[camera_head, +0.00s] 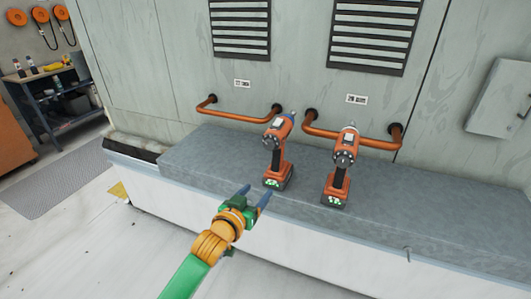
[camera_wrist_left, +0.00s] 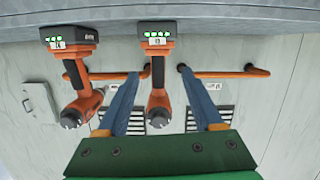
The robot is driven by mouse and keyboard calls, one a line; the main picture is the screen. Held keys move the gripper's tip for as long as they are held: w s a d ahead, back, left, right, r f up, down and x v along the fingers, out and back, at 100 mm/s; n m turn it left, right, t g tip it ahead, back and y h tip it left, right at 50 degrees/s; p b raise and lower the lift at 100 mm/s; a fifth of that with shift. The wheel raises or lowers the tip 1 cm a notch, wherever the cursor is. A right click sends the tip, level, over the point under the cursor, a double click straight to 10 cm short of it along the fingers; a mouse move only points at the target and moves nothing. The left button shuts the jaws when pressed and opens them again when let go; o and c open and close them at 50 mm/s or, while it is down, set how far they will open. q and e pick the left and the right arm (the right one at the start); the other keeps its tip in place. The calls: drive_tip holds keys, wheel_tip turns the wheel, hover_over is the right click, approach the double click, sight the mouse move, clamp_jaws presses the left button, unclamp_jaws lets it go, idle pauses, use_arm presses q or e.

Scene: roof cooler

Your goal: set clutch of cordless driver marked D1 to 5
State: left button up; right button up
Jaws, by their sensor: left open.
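Two orange and black cordless drivers stand upright on their battery bases on the grey ledge. The left driver (camera_head: 277,145) is nearest my left gripper (camera_head: 255,192); the right driver (camera_head: 343,165) stands apart from it. My left gripper is open and empty, in front of and below the left driver, not touching it. In the left wrist view, which is upside down, that driver (camera_wrist_left: 158,70) appears between my two fingers, and the other driver (camera_wrist_left: 77,70) is off to the left. Both bases carry green lights and small labels too small to read surely. The clutch settings cannot be read.
The grey ledge (camera_head: 420,207) is clear around the drivers. Copper-coloured rails (camera_head: 240,116) and slatted vents (camera_head: 375,33) are on the wall behind. A grey box (camera_head: 500,100) is on the wall at right. A workbench (camera_head: 55,95) stands at far left.

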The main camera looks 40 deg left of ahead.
sight(268, 145)
use_arm(q)
wheel_tip(268, 145, up, 11)
drive_tip(key=t, duration=0.3)
drive_tip(key=w, duration=0.2)
drive_tip(key=w+p, duration=0.1)
drive_tip(key=w, duration=0.1)
drive_tip(key=w+a, duration=0.1)
drive_tip(key=shift+w+f, duration=0.3)
drive_tip(key=shift+w, duration=0.1)
drive_tip(key=shift+s, duration=0.1)
drive_tip(key=shift+p, duration=0.3)
clamp_jaws()
